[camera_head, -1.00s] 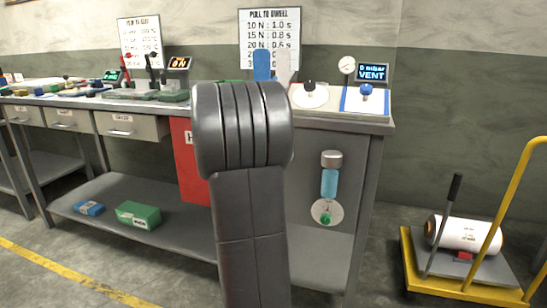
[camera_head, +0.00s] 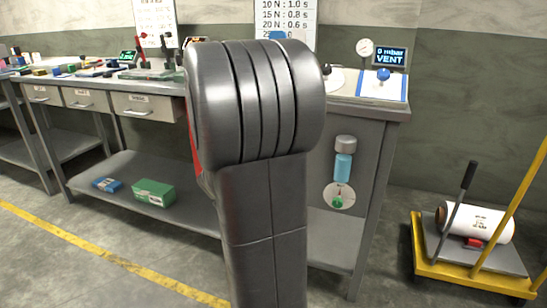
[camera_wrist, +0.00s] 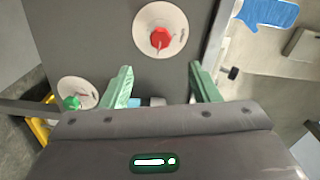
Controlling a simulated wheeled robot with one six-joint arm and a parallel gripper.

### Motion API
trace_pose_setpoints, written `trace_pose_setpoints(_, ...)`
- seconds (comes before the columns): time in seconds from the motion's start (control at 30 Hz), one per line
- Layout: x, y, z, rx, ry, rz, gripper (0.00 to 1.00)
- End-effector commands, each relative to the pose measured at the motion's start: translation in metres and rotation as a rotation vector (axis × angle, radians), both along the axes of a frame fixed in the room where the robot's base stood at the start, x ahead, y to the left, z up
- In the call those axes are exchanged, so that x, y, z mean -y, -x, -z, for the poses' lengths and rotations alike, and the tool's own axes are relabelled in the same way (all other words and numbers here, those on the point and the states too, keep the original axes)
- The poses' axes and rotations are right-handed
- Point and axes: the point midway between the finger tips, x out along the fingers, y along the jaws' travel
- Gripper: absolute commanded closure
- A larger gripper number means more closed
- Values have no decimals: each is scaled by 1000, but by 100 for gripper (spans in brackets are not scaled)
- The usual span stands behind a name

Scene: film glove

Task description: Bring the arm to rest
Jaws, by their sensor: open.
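In the head view my own grey arm stands upright in the middle and hides part of the workbench (camera_head: 370,117). My gripper is hidden there. In the wrist view my gripper (camera_wrist: 160,68) is open, with its two green fingers apart and nothing seen between them. Beyond the fingers is a grey panel with a red knob (camera_wrist: 160,39) on a white disc. A green knob (camera_wrist: 72,102) on another white disc is left of the fingers. A flat blue shape (camera_wrist: 268,12) lies at the upper right, apart from the fingers.
The bench's lower shelf holds a green box (camera_head: 154,192) and a blue box (camera_head: 107,185). A gauge (camera_head: 365,47), a lit VENT display (camera_head: 389,57) and a blue knob (camera_head: 383,74) stand at the bench's right end. A yellow cart (camera_head: 470,281) stands right on open floor.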

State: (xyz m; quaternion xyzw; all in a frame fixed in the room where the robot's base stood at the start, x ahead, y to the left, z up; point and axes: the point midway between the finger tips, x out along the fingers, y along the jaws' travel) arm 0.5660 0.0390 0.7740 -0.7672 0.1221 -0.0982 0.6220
Motion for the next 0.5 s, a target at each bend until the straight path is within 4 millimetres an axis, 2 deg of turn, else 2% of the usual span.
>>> trace_pose_setpoints(0.23,7,-20,1,2,0,3,45)
trace_pose_setpoints(0.5,24,-70,2,1,2,4,45)
